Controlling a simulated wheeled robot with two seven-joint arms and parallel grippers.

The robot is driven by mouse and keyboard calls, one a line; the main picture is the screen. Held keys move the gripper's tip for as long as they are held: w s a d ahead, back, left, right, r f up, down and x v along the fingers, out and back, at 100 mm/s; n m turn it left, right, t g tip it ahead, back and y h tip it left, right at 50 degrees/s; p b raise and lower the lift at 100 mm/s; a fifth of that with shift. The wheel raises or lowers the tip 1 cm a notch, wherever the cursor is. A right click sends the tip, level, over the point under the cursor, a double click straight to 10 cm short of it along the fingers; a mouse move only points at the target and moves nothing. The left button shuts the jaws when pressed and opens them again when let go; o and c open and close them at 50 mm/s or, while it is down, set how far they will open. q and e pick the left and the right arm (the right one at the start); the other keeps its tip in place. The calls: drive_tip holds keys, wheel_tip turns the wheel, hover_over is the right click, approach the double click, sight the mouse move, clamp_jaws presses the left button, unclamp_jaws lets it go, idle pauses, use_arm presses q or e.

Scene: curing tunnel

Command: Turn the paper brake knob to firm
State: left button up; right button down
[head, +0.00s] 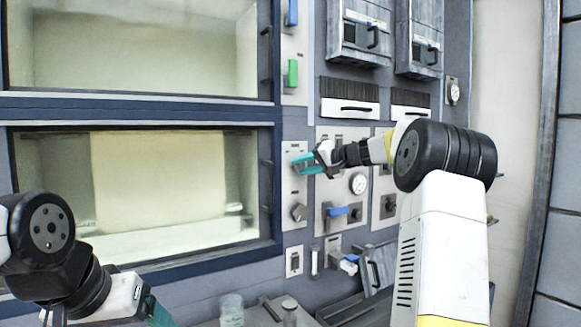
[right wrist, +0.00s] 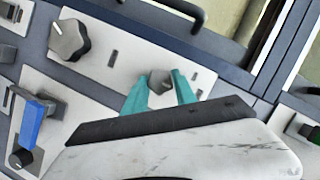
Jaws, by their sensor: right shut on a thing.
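My right gripper (head: 303,163) is at the upper part of a narrow white plate (head: 293,187), right of the lower window. In the right wrist view its teal fingers (right wrist: 162,92) are shut on a small grey faceted knob (right wrist: 160,79). The fingers hide that knob in the head view. A larger grey knob (head: 298,212) sits lower on the same plate; it also shows in the right wrist view (right wrist: 69,40). I cannot read which is the paper brake knob. My left gripper (head: 155,312) is low at the left, partly cut off, away from the panel.
A blue-handled lever (head: 337,211) and a white round dial (head: 358,183) are on the panel right of the plate. Small plates with a green block (head: 292,73) and a blue handle (head: 292,12) are above. A clear beaker (head: 232,309) stands at the bottom.

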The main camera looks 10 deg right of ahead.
drive_tip(key=m+y, duration=0.2)
drive_tip(key=m, duration=0.1)
drive_tip(key=shift+d+f+m, duration=0.15)
drive_tip(key=shift+m, duration=0.15)
drive_tip(key=shift+f+m+t+y, duration=0.1)
drive_tip(key=shift+m+t+y, duration=0.25)
drive_tip(key=shift+m, duration=0.7)
drive_tip(key=shift+m+t+y, duration=0.15)
drive_tip(key=shift+m+t, duration=0.3)
drive_tip(key=shift+m, duration=0.6)
drive_tip(key=c, duration=1)
unclamp_jaws()
drive_tip(key=v, duration=0.7)
drive_tip(key=shift+s+d, duration=0.25)
drive_tip(key=shift+s, duration=0.05)
drive_tip(key=shift+f, duration=0.1)
